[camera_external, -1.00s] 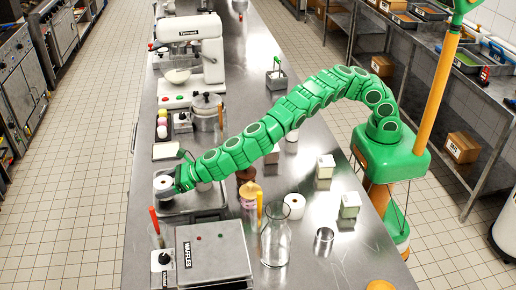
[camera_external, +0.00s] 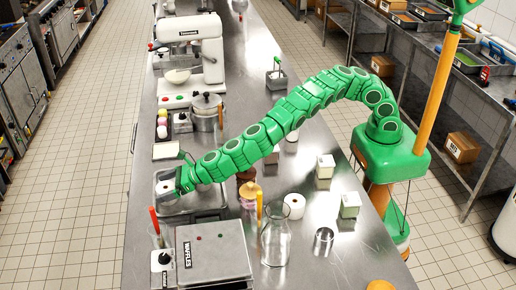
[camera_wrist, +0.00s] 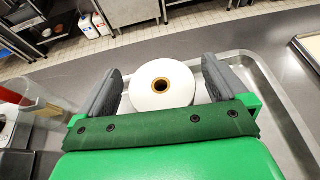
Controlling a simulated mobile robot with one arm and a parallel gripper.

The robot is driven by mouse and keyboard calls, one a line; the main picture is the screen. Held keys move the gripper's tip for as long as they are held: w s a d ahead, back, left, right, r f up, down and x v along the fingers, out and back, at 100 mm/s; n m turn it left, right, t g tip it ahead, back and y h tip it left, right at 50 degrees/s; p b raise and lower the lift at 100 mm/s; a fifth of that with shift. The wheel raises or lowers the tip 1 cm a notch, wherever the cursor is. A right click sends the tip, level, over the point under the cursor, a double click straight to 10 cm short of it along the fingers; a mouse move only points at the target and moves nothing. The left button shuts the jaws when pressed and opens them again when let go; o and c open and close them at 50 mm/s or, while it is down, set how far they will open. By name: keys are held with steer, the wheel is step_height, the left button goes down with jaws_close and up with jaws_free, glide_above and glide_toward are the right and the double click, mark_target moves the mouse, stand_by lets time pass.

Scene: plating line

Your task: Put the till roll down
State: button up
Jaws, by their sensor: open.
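The till roll (camera_external: 166,189) is white with a dark core. It sits in the metal tray (camera_external: 213,199) at the left side of the counter, its core facing up. My gripper (camera_external: 171,184) is low over the tray, around the roll. In the wrist view the roll (camera_wrist: 146,96) lies between the two grey fingers of my gripper (camera_wrist: 161,78). The fingers are apart, with a narrow gap showing on each side of the roll. The tray's raised rim (camera_wrist: 277,92) runs along the right. The roll's underside is hidden.
The waffle iron (camera_external: 213,253) stands in front of the tray. A white scale-like plate (camera_external: 166,151) and a lidded pot (camera_external: 207,113) lie behind it. A second white roll (camera_external: 294,205), a glass carafe (camera_external: 275,245) and several jars stand to the right.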

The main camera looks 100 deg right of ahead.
mark_target(158, 188)
steer(key=shift+r, duration=0.5)
steer(key=shift+v, duration=0.9)
steer(key=shift+s+a, duration=0.1)
steer(key=shift+s, duration=0.3)
steer(key=shift+v, duration=0.8)
steer(key=shift+s+r, duration=0.15)
steer(key=shift+s, duration=0.25)
steer(key=shift+s+r, duration=0.25)
steer(key=shift+s, duration=0.1)
steer(key=v, duration=0.6)
steer(key=shift+s, duration=0.1)
